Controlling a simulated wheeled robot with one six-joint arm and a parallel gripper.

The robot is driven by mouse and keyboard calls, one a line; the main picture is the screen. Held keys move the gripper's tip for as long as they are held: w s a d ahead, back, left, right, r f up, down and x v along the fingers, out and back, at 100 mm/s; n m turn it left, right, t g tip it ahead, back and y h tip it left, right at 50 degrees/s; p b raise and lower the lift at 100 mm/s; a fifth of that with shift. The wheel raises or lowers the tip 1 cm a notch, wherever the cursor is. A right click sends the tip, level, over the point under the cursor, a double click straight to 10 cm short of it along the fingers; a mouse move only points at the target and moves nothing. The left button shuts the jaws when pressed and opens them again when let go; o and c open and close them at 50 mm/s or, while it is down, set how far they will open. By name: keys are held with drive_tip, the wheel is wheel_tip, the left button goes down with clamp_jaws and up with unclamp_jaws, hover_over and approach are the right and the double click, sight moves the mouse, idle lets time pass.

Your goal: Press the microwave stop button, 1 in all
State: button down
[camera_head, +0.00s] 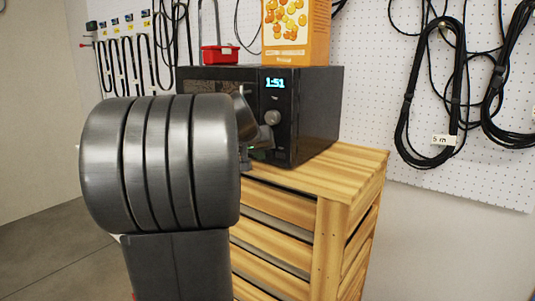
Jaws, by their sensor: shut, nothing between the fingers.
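The microwave (315,115) is a dark box standing on a wooden cabinet. Its front faces left and toward me, and its display (275,83) reads 1:51 in blue. A round knob (272,118) sits below the display. My large grey arm link covers most of the microwave's door. My gripper (262,143) is at the lower part of the control panel, just below the knob. It looks shut, with nothing seen in it. The stop button cannot be made out; the lower panel is partly hidden behind my gripper. I cannot tell whether the fingertips touch the panel.
A yellow-orange box (297,30) and a red container (220,54) stand on top of the microwave. The slatted wooden cabinet (330,176) has a bare strip of top at right. Black cables (432,90) hang on the white pegboard. Grey floor is open at lower left.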

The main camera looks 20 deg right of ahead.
idle(0.4)
drive_tip(key=shift+w+d, duration=0.25)
drive_tip(key=shift+d, duration=0.1)
drive_tip(key=shift+w+d+p, duration=0.2)
drive_tip(key=shift+d+p, duration=0.05)
drive_tip(key=shift+p, duration=0.05)
idle(0.5)
idle(0.4)
drive_tip(key=shift+s+a+b, duration=0.4)
drive_tip(key=shift+s+a, duration=0.05)
drive_tip(key=shift+a, duration=0.15)
drive_tip(key=s+a+b, duration=0.1)
drive_tip(key=a, duration=0.1)
drive_tip(key=s+a+b, duration=0.1)
drive_tip(key=s+a, duration=0.1)
idle(0.4)
